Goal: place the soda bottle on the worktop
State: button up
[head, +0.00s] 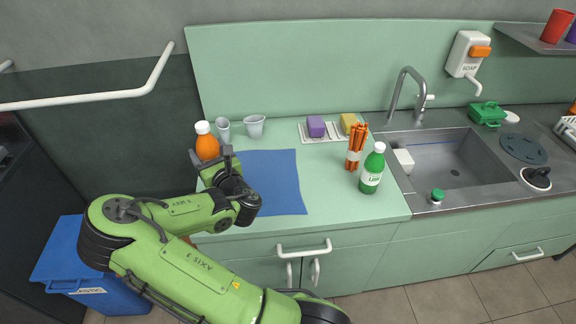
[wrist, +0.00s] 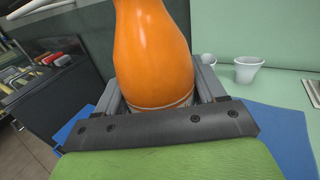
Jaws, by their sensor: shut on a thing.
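An orange bottle with a white cap (head: 207,146) is between the jaws of my gripper (head: 212,168), at the left end of the pale green worktop (head: 330,205). The bottle looks upright in the head view. In the wrist view, the orange bottle (wrist: 152,50) fills the space between the two fingers, with my gripper (wrist: 155,105) shut on it. Its base is hidden by my gripper, so I cannot tell whether it touches the worktop. A second bottle, green with a white cap (head: 372,170), stands upright on the worktop near the sink.
A blue mat (head: 275,180) lies right of my gripper. Two pale cups (head: 254,127) stand behind it. Orange sticks (head: 356,145) and a tray with purple and yellow blocks (head: 316,127) are farther right. The worktop between mat and green bottle is clear. A blue bin (head: 75,255) stands left.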

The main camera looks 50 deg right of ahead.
jog(key=s+d+f+m+g+h+b, duration=0.1)
jog(key=s+d+m+g+h+b, duration=0.1)
jog(key=s+d, duration=0.9)
jog(key=s+d+f+m+g+h+b, duration=0.2)
jog(key=s+d+m+g+h, duration=0.2)
jog(key=d, duration=1.4)
jog(key=s+m+h, duration=0.1)
jog(key=s+h, duration=0.2)
jog(key=s, duration=0.4)
jog(key=shift+s+d+g, duration=0.15)
jog(key=shift+s+g, duration=0.15)
jog(key=shift+s, duration=0.1)
notch_tip(320, 180, down, 10)
jog(key=b, duration=0.7)
jog(key=shift+f+b, duration=0.15)
jog(key=shift+b, duration=0.15)
jog(key=o, duration=1.4)
